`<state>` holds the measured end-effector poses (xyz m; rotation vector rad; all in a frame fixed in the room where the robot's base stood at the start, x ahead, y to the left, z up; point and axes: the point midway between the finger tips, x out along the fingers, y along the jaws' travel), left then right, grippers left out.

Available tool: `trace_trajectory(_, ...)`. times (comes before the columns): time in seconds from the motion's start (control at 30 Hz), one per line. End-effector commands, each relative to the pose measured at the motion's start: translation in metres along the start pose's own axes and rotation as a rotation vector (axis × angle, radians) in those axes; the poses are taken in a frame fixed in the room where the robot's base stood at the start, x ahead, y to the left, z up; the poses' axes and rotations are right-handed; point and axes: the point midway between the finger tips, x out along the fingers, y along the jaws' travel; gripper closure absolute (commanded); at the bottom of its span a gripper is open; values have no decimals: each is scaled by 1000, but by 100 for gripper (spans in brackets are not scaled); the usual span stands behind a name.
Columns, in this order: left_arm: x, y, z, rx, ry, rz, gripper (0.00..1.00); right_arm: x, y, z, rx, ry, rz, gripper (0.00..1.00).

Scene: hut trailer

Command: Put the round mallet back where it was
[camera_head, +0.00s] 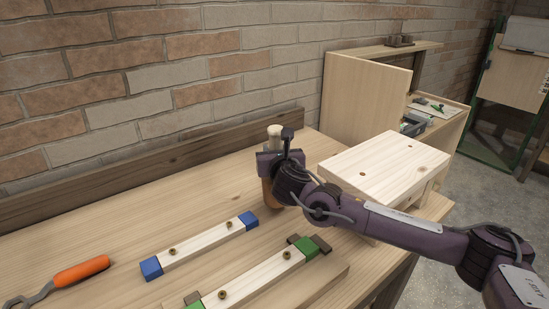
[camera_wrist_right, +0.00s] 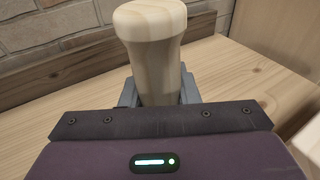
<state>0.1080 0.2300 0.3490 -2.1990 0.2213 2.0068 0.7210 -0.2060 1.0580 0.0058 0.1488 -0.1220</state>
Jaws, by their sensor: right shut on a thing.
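The round mallet (camera_head: 275,137) stands upright at the back of the workbench, its pale wooden handle pointing up. My right gripper (camera_head: 272,160) is shut around the handle. A darker brown part, seemingly the mallet's head, shows below the gripper, and most of it is hidden behind my wrist. In the right wrist view the handle (camera_wrist_right: 152,55) rises between the grey fingers (camera_wrist_right: 158,92). I cannot tell whether the mallet touches the bench top. My left gripper is out of view.
A wooden block stand (camera_head: 385,160) is right of my gripper. Two wooden strips, one with blue ends (camera_head: 205,245) and one with green ends (camera_head: 255,278), lie in front. An orange-handled tool (camera_head: 80,271) lies at left. A brick wall and dark back board (camera_head: 150,176) stand behind.

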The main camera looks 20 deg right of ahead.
Motion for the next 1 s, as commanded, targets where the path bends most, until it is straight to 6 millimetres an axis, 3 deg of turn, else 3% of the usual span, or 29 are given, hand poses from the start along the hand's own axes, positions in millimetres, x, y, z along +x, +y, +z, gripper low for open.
trace_trajectory(0.17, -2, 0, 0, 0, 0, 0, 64, 3, 0, -18, 2, -4, 1, 100)
trace_trajectory(0.53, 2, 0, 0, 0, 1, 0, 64, 4, 0, -22, 3, -5, 1, 100)
trace_trajectory(0.57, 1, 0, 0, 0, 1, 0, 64, 4, 0, -23, 0, -2, 0, 68)
trace_trajectory(0.7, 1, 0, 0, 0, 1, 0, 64, 3, 0, -23, 0, -1, 0, 50)
trace_trajectory(1.0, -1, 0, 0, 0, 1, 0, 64, 3, 0, -21, 0, -1, 0, 50)
